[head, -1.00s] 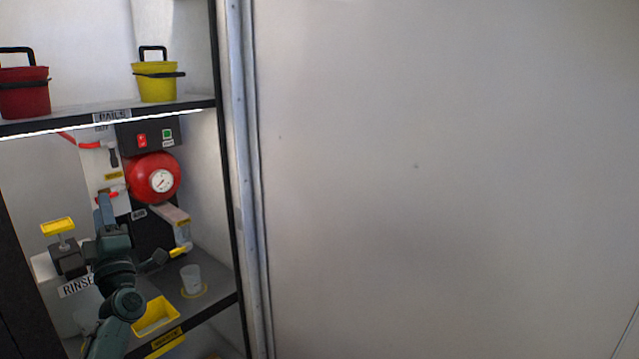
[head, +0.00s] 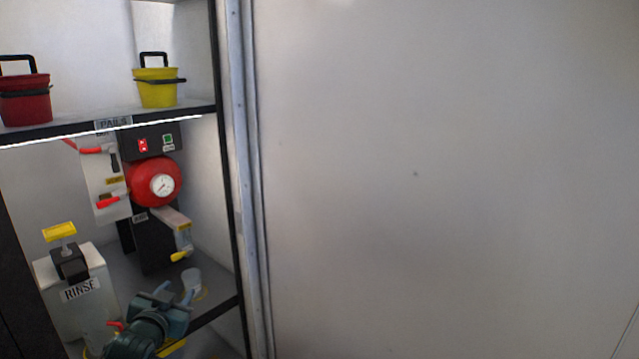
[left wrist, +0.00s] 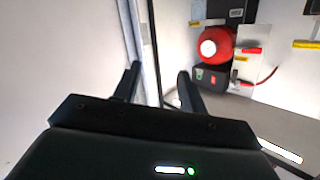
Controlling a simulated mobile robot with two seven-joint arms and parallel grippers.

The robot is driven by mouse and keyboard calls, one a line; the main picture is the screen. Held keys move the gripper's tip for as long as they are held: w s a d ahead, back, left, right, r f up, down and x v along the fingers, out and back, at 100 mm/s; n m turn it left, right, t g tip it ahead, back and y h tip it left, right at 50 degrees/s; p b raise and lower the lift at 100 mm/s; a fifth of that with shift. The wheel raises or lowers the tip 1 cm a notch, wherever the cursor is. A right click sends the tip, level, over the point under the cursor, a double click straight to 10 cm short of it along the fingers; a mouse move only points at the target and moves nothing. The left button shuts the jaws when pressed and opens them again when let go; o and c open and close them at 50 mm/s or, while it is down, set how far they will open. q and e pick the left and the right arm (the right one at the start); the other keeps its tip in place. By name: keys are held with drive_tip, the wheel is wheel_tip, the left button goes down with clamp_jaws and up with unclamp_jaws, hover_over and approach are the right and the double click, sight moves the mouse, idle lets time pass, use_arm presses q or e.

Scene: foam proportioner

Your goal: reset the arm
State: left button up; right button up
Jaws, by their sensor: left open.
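My left gripper (head: 176,293) is low in the cabinet in the head view, in front of the lower shelf and partly over the clear cup (head: 191,283). In the left wrist view its two fingers (left wrist: 157,85) are spread apart with nothing between them. The foam proportioner, with its red round tank and gauge (head: 154,182), stands behind it and also shows in the left wrist view (left wrist: 217,45). The gripper is apart from the tank. My right gripper is in neither view.
A white RINSE box (head: 80,290) with a yellow-topped pump stands left of my arm. A red pail (head: 25,98) and a yellow pail (head: 157,88) stand on the upper shelf (head: 60,130). The cabinet's metal edge (head: 250,180) and a large blank wall (head: 440,180) are to the right.

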use_arm(q)
drive_tip(key=s+d+f+g+h, duration=0.1)
drive_tip(key=s+d+f+g, duration=0.1)
drive_tip(key=s+d+f, duration=0.45)
drive_tip(key=s+d+f+g+h, duration=0.1)
drive_tip(key=s+d+f, duration=0.2)
drive_tip(key=s+f, duration=0.6)
drive_tip(key=s+d+f+g+h, duration=0.1)
drive_tip(key=s+d, duration=0.2)
drive_tip(key=s, duration=0.6)
drive_tip(key=s+d+f+g+h, duration=0.1)
drive_tip(key=s+d, duration=0.3)
drive_tip(key=s, duration=0.6)
drive_tip(key=shift+d+f, duration=0.15)
